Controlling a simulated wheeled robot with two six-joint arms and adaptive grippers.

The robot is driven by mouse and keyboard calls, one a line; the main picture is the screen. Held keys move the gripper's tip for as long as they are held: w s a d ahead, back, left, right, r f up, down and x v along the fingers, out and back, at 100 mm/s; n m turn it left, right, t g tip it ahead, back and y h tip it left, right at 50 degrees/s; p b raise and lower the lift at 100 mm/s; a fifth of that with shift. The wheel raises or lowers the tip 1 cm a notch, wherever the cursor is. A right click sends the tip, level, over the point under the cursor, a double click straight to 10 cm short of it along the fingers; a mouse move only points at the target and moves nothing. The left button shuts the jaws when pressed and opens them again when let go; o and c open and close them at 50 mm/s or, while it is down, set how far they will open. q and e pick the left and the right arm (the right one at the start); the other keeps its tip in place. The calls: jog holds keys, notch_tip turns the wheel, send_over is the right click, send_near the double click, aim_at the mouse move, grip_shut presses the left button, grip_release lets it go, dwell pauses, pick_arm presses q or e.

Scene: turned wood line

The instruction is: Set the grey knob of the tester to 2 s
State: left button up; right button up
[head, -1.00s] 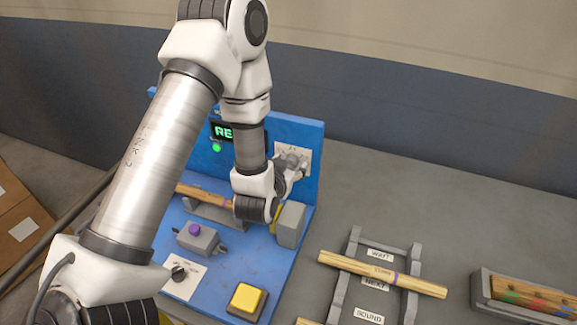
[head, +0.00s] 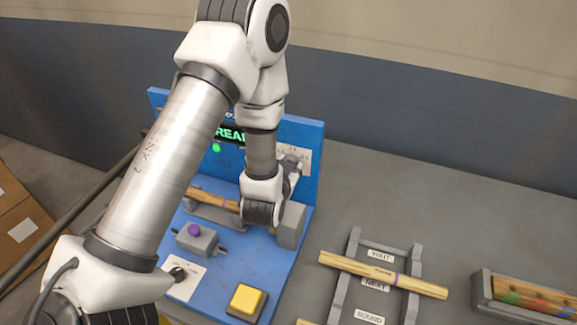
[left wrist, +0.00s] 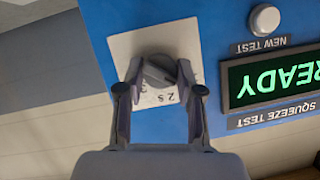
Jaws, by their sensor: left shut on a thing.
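The tester (head: 312,135) is blue, with an upright back panel and a flat base. Its grey knob (left wrist: 160,72) sits on a white plate (left wrist: 122,45) in the left wrist view, which shows the panel upside down. A "2 s" mark shows on the plate below the knob in that picture. My left gripper (left wrist: 160,68) is shut on the knob, one finger on each side. In the head view my left gripper (head: 294,166) reaches the panel's right part and hides most of the knob. Which mark the knob points at is unclear. My right gripper is not in view.
The READY display (left wrist: 272,78) and a white NEW TEST button (left wrist: 264,19) are beside the knob. A labelled rack (head: 341,288) stands right.

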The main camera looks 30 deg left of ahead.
pick_arm(q)
jog(key=m+y+b, duration=0.1)
jog(key=m, duration=0.1)
jog(key=m+y, duration=0.1)
jog(key=shift+d+f+m+y+b, duration=0.2)
jog(key=shift+m+y+b, duration=0.1)
jog(key=shift+m+b, duration=0.1)
jog(key=shift+m+y+b, duration=0.9)
jog(key=shift+m+y, duration=0.1)
jog(key=shift+m, duration=0.6)
jog(key=shift+t, duration=0.3)
jog(key=o, duration=1.1)
jog(key=shift+w, duration=0.1)
jog(key=shift+o, duration=0.2)
